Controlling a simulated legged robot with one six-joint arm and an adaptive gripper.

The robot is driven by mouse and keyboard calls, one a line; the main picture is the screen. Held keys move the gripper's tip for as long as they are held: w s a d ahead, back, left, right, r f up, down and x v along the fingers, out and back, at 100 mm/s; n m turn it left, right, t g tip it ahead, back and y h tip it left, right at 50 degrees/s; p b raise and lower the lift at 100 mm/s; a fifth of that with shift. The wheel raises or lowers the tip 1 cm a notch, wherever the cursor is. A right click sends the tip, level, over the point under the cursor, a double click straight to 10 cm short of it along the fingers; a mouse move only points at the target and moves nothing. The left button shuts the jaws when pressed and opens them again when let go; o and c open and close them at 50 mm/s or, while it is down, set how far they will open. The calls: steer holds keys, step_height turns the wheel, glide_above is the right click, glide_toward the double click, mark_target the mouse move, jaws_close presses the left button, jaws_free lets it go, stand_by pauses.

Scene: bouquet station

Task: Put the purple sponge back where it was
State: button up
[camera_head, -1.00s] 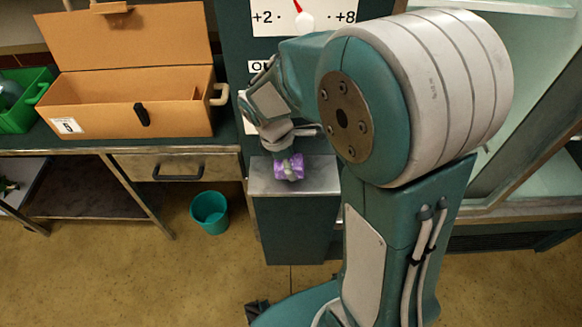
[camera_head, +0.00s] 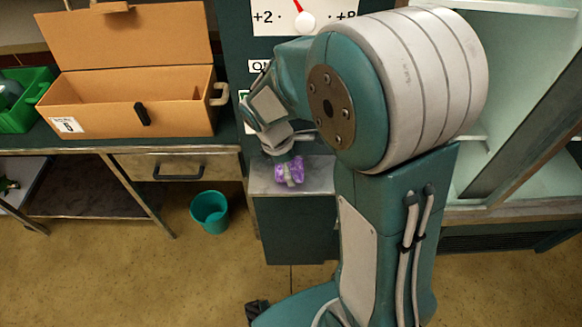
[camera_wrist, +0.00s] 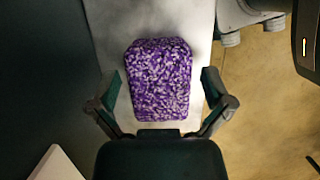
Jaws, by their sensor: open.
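The purple sponge (camera_head: 289,172) lies on a small grey metal shelf (camera_head: 318,178) at the front of the dark green cabinet. In the wrist view the speckled purple sponge (camera_wrist: 160,80) lies flat between my fingers, with a gap on each side. My gripper (camera_wrist: 160,92) is open. In the head view my gripper (camera_head: 288,168) reaches down at the sponge and covers part of it. The wrist view shows the pale shelf surface (camera_wrist: 112,30) around the sponge.
An open orange box (camera_head: 95,108) and a green crate (camera_head: 22,110) stand on the bench at left. A teal bucket (camera_head: 210,212) is on the floor below. A dial gauge (camera_head: 303,20) is on the cabinet above the shelf. Open glass-like panels (camera_head: 520,90) stand at right.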

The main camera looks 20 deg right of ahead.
steer(key=v, duration=1.1)
steer(key=shift+a+r, duration=0.1)
steer(key=shift+r, duration=0.25)
steer(key=s+d+r+m+t+y, duration=0.1)
steer(key=s+r+m+t, duration=0.2)
steer(key=s+m, duration=0.4)
steer(key=s+d+r+m+t+y, duration=0.2)
steer(key=s+r+m+t, duration=0.1)
steer(key=s+m, duration=0.4)
steer(key=shift+s+t, duration=0.3)
steer(key=shift+s, duration=0.2)
